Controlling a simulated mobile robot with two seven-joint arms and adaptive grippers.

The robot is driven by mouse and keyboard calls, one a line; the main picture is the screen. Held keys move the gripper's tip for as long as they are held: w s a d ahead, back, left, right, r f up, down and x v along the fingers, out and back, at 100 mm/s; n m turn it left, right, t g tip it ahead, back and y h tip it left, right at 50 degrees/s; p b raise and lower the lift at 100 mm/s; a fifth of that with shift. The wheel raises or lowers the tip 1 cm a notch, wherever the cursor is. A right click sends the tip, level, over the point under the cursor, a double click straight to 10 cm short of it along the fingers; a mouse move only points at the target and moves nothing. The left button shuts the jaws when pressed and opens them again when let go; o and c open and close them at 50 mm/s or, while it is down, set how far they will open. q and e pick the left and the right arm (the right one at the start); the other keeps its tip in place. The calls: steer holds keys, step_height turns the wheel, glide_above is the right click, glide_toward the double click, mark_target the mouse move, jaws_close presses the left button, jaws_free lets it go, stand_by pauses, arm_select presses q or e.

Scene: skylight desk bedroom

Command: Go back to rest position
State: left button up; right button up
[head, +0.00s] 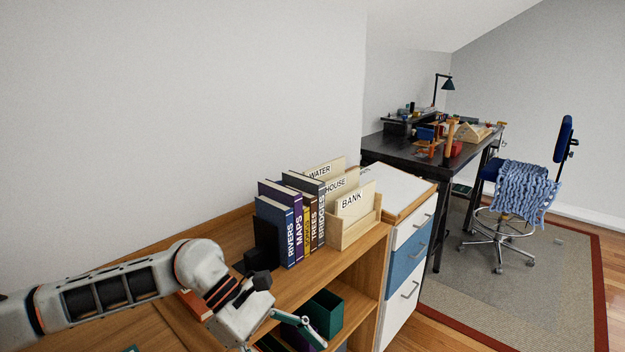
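My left arm comes in from the left over the wooden shelf unit (350,262). My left gripper (301,327) points down and right in front of the shelf's front edge, at the bottom of the head view. One teal finger linkage shows; the rest is cut off or hidden, so I cannot tell whether it is open or holds anything. My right gripper is not in view.
A row of upright books (290,225) and a wooden file holder (357,226) with labelled cards stand on the shelf top, just behind my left wrist. A green bin (325,314) sits below. Drawers (410,245), a black desk (400,149) and a chair (520,190) stand right.

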arm_select(q)
steer(key=s+d+r+n+t+h, duration=0.25)
steer(key=d+r+n+h, duration=0.45)
steer(key=d+n+h, duration=0.35)
steer(key=w+a+f+n+t+y, duration=0.1)
steer(key=w+a+f+n+t, duration=0.25)
steer(key=n+t, duration=0.55)
steer(key=w+a+f+n+t+y, duration=0.2)
steer(key=w+a+n+t, duration=0.3)
steer(key=n, duration=0.9)
steer(key=a+f+n+t+y, duration=0.3)
steer(key=a+f+n+y, duration=0.25)
steer(key=f+n, duration=0.25)
steer(key=s+a+f+n+g+y, duration=0.2)
steer(key=s+a+f+n+y, duration=0.2)
steer(key=s+a+f+n, duration=0.3)
steer(key=s+a+f+n+g+y, duration=0.3)
steer(key=s+a+f+n+y, duration=0.2)
steer(key=f, duration=1.2)
steer(key=s+a+n, duration=0.2)
steer(key=s+a, duration=0.1)
steer(key=shift+s+a+f, duration=0.35)
steer(key=shift+s+a, duration=0.05)
